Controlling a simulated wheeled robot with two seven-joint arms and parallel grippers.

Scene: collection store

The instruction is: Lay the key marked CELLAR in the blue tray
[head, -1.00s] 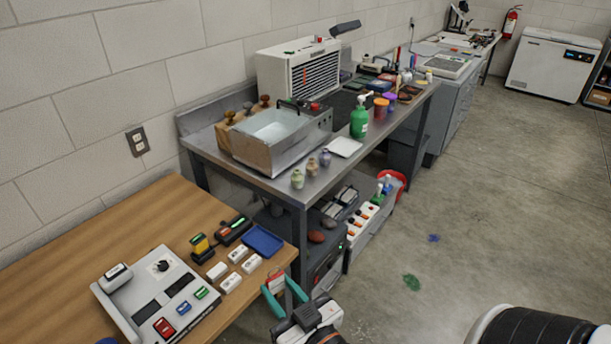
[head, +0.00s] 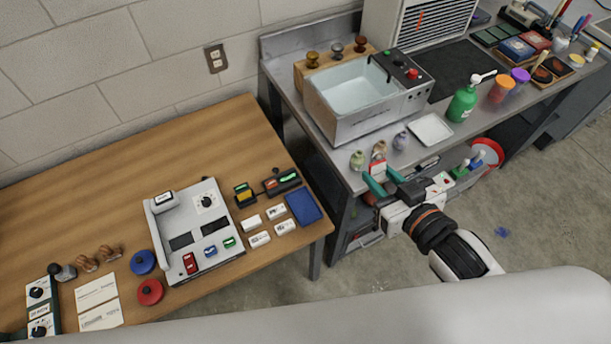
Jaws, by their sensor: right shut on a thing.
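The blue tray (head: 303,207) lies flat at the right end of the wooden table and looks empty. My right gripper (head: 377,177), with teal fingers, is shut on a small red and white thing (head: 378,167). Its marking is too small to read, so I cannot tell whether it is the CELLAR key. The gripper is to the right of the tray in the picture, apart from it, in front of the steel bench's edge. No other key can be made out clearly. My left gripper is not in view.
Several white labelled blocks (head: 260,239) lie left of the tray on the wooden table (head: 90,215). Small vases (head: 358,160) and a water basin (head: 345,120) stand on the steel bench (head: 328,132). A gap separates table and bench.

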